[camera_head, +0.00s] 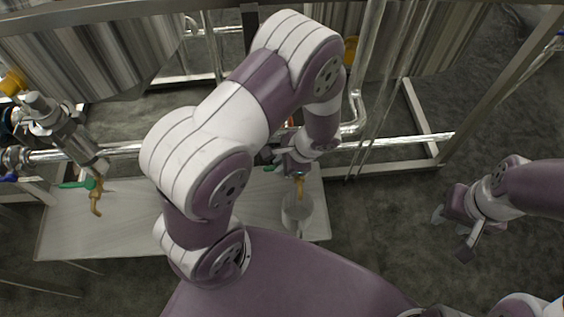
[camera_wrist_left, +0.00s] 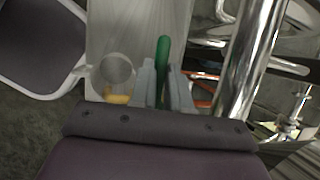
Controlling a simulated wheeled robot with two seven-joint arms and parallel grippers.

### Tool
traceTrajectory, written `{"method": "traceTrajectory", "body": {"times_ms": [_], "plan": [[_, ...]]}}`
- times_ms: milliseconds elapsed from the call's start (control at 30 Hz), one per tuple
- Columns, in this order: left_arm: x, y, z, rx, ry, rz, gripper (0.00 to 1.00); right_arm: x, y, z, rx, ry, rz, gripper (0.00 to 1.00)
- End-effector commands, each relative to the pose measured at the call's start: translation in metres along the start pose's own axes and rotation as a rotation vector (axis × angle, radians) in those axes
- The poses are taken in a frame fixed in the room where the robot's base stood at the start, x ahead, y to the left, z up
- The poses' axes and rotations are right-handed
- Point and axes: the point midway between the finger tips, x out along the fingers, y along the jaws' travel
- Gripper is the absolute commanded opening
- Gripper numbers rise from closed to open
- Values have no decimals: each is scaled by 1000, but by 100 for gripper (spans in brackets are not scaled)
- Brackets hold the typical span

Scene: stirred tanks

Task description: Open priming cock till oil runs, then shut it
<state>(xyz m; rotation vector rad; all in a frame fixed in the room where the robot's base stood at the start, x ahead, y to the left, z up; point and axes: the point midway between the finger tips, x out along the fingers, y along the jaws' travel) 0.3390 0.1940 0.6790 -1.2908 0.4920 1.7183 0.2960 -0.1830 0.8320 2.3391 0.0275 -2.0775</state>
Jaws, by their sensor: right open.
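A priming cock with a brass spout (camera_head: 300,186) and green handle (camera_head: 271,168) sits on the pipework near the middle of the head view. A clear cup (camera_head: 297,212) stands below the spout; it also shows in the left wrist view (camera_wrist_left: 118,70). My left gripper (camera_head: 290,165) is at this cock, partly hidden by its own wrist. In the left wrist view the green handle (camera_wrist_left: 163,55) lies between its two close fingers, which appear shut on it. I cannot make out any oil running. My right gripper (camera_head: 452,237) is open and empty at the right, away from the pipes.
A second cock with a green handle (camera_head: 75,185) and brass spout (camera_head: 96,205) is at the left. A pale tray (camera_head: 130,235) lies under both cocks. Metal pipes (camera_head: 395,142) and frame posts surround my left arm. The floor near my right gripper is clear.

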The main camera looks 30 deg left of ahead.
Motion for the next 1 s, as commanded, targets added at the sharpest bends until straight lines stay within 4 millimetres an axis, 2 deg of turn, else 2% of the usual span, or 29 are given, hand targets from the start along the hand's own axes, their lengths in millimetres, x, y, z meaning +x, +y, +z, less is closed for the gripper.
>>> {"method": "traceTrajectory", "body": {"times_ms": [267,467,1000], "plan": [[-1,1,0,-21,-5,9,0,-2,0,0,0,0,0,43],[-3,4,0,-105,-24,43,0,-9,0,-1,0,0,0,43],[-12,23,-7,-549,-119,227,0,-37,0,-4,0,0,0,43]]}}
